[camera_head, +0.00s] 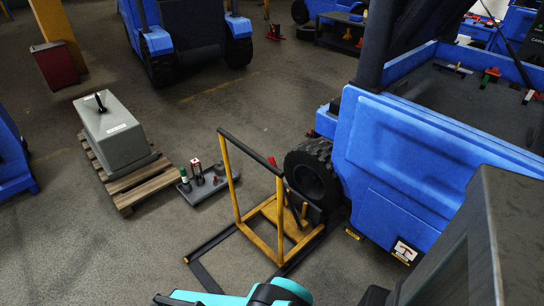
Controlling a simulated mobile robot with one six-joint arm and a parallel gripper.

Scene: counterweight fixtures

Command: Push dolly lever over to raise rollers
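The wheel dolly (279,243) stands on the floor at the centre, a yellow frame with a black top bar and dark legs reaching forward-left. It stands against the black tyre (306,180) of a blue vehicle. A red-tipped lever (272,161) shows behind the top bar near the tyre, apparently upright or slightly tilted; its lower part is hidden. A short yellow post (304,211) stands by the dolly's base. I cannot tell whether the rollers are raised. A teal part of my arm shows at the bottom edge; my gripper is not visible.
The blue vehicle (430,150) fills the right side. A grey counterweight block (115,135) sits on a wooden pallet (128,195) at left. A grey tray (205,188) with bottles lies between pallet and dolly.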

